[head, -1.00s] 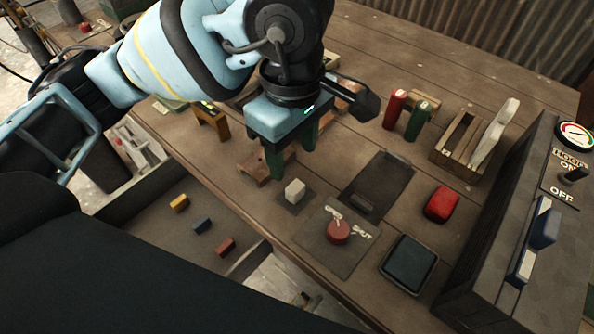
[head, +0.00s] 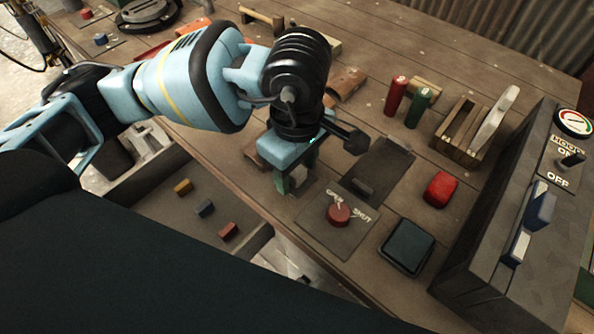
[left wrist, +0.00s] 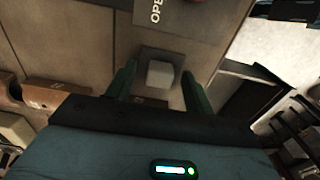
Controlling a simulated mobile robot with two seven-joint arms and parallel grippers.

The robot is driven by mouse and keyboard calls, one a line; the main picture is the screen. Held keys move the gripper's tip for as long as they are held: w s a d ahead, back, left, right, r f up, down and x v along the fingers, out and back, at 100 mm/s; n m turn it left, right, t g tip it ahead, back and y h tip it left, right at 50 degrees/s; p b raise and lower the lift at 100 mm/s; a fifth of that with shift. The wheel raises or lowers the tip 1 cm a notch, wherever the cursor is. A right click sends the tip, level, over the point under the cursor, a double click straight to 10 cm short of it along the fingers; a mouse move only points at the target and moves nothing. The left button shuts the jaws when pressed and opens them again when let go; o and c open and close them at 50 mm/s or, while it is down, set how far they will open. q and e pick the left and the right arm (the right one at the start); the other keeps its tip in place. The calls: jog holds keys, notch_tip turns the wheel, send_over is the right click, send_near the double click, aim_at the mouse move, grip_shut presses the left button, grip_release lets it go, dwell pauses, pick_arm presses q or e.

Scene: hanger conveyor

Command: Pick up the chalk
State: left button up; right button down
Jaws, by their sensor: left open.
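The chalk (left wrist: 160,74), a small white block, sits on a dark square pad (left wrist: 166,57) on the bench in the left wrist view. My left gripper (head: 296,178) is above it in the head view, pointing down, with green fingers apart. In the left wrist view the two fingers (left wrist: 159,70) show on either side of the chalk, with gaps between. In the head view the gripper mostly hides the chalk. My right gripper is not in view.
Beside the pad is a plate with a red knob (head: 339,214). A dark hatch plate (head: 379,178), a red block (head: 440,190) and a dark square box (head: 407,246) lie to the right. A tray (head: 160,206) with coloured blocks is at lower left.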

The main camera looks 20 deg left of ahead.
aim_at(298, 170)
pick_arm(q)
jog(key=shift+c, duration=0.3)
jog(key=c, duration=1)
jog(key=shift+r, duration=0.65)
notch_tip(298, 170, up, 2)
jog(key=shift+r, duration=0.1)
jog(key=shift+s+d+r+p, duration=0.25)
jog(key=shift+s+d, duration=0.25)
jog(key=shift+s, duration=2.15)
jog(key=shift+s+d+r+p, duration=0.2)
jog(key=shift+s+d, duration=0.25)
jog(key=shift+s, duration=2.15)
jog(key=shift+s+d+r+p, duration=0.25)
jog(key=shift+s+d, duration=0.25)
jog(key=shift+s, duration=2.15)
